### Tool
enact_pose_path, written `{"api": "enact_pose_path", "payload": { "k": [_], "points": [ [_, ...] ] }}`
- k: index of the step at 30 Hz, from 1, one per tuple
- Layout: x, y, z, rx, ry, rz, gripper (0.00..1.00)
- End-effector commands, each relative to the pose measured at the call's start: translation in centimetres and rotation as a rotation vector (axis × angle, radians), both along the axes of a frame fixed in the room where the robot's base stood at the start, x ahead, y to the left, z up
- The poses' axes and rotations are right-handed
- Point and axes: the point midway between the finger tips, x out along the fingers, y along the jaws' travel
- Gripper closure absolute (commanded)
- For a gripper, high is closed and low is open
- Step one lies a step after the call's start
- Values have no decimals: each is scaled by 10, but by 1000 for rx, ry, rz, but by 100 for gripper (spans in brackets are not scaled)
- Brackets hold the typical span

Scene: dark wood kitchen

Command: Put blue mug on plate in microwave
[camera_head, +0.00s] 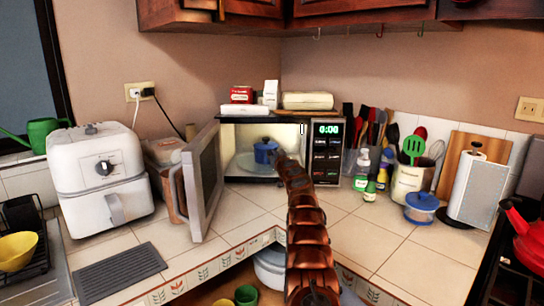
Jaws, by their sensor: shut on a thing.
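The microwave (328,172) stands in the counter corner with its door (203,172) swung wide open to the left. The blue mug (263,152) is inside the lit cavity, over the right part of the pale round plate (243,163). It looks upright; whether its base touches the plate is too small to tell. My arm reaches in from the front, and my gripper (277,156) is at the right side of the mug, shut on it. The fingers are small and partly hidden by my own wrist.
A white air fryer (100,178) stands left of the open door. Bottles (363,168), a utensil crock (410,182) and a blue-lidded container (421,206) stand to the right. Boxes (307,101) lie on top of the microwave. The front counter tiles are mostly clear.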

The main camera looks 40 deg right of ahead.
Motion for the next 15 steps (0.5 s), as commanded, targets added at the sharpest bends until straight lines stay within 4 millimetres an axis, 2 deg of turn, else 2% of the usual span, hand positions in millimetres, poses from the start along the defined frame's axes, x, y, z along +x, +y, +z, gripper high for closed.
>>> {"api": "enact_pose_path", "payload": {
  "k": [1,2,8,15],
  "points": [
    [0,0,-1,-1,-2,0,100],
    [0,0,-1,0,-1,-1,87],
    [0,0,-1,0,0,0,66],
    [0,0,-1,1,0,0,64]
  ]
}}
